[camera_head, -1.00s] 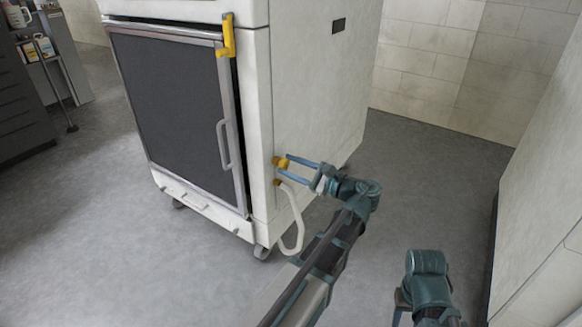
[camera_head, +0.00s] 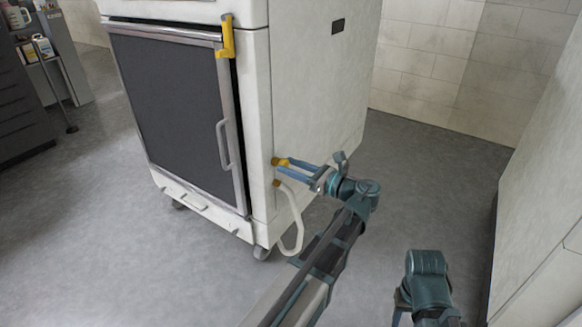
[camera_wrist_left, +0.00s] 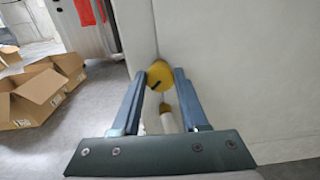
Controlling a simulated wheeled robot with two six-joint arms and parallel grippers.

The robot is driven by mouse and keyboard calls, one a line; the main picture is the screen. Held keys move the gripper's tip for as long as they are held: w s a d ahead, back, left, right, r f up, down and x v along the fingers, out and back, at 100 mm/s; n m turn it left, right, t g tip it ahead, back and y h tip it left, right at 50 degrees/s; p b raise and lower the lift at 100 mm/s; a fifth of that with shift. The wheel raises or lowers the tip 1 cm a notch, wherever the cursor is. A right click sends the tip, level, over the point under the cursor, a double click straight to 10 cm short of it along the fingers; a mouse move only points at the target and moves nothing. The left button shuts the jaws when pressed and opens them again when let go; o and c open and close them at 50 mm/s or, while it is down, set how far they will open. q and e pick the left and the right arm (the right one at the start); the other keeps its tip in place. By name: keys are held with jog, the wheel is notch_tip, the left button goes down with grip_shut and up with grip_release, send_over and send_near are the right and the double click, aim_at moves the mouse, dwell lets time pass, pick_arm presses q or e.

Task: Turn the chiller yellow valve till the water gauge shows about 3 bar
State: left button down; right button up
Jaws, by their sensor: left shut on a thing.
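The chiller is a tall white cabinet (camera_head: 310,110) with a dark front door. Its small yellow valve (camera_head: 278,161) sits low on the right side near the front corner. My left gripper (camera_head: 287,166) is shut on the valve, one blue finger on each side. The left wrist view shows the round yellow valve (camera_wrist_left: 160,74), with a dark slot, between the fingertips (camera_wrist_left: 163,79). Only part of my right gripper (camera_head: 400,302) shows at the bottom of the head view, and its jaw state is unclear. I see no water gauge face.
A white hose (camera_head: 297,225) loops from a fitting (camera_head: 276,183) below the valve. A yellow bracket (camera_head: 228,38) sits at the door's upper corner. A pale wall or cabinet (camera_head: 540,200) stands at right. Cardboard boxes (camera_wrist_left: 30,95) lie on the floor in the wrist view.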

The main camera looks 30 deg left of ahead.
dwell(0.5)
pick_arm(q)
jog(key=shift+c, duration=2.1)
grip_release()
jog(key=s+d, duration=0.1)
jog(key=d, duration=1.2)
jog(key=shift+d, duration=0.4)
